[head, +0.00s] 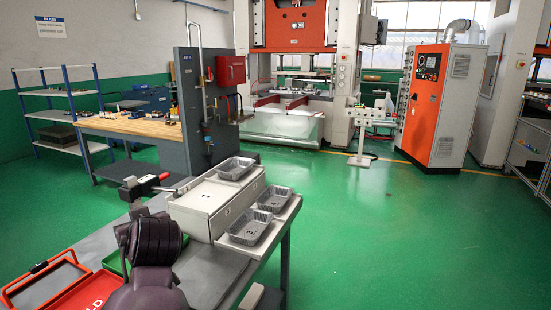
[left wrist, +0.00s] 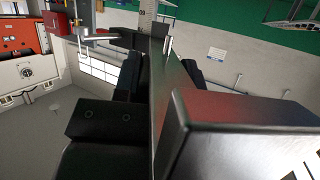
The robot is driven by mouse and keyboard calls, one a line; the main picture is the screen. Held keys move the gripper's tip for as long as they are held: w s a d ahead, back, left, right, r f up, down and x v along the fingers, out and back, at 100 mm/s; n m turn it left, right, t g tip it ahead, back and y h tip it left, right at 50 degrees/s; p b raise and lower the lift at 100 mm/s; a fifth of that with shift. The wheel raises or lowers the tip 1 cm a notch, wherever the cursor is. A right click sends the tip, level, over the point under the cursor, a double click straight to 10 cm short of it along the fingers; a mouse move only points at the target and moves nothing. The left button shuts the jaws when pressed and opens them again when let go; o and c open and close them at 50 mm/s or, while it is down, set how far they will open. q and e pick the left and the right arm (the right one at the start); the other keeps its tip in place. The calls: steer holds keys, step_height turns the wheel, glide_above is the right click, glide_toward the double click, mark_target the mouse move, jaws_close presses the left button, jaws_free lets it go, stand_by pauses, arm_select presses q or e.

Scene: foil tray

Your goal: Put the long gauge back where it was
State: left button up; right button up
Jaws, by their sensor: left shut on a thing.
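My left gripper (head: 135,186) is at the end of my dark arm at lower left in the head view, above the bench near the grey case. It is shut on a slim thing with a red part (head: 150,183) and a dark end, which I take for the long gauge. It points right, towards the case; most of it is hidden or too small to read. In the left wrist view, a dark block with two holes (left wrist: 100,118) and a pale metal block (left wrist: 250,150) are close to the camera; I cannot tell which belongs to the gauge. My right gripper is not in view.
The grey case (head: 205,205) carries a foil tray (head: 236,168); two more trays (head: 250,228) stand beside it. A red-rimmed tray (head: 45,267) and a green-rimmed one (head: 112,262) lie lower left. A dark upright panel (head: 190,90) stands behind. Green floor is clear to the right.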

arm_select(q)
steer(key=s+d+f+m+t+h, duration=0.3)
steer(key=d+f+m+h, duration=0.2)
steer(key=d+m+h, duration=0.2)
steer(key=s+f+h, duration=0.1)
steer(key=s+f, duration=0.4)
steer(key=f, duration=0.3)
steer(key=shift+s+f+m+h, duration=0.15)
steer(key=shift+s+m+h, duration=0.15)
steer(key=shift+s+m, duration=0.1)
steer(key=shift+d, duration=0.1)
stand_by(0.4)
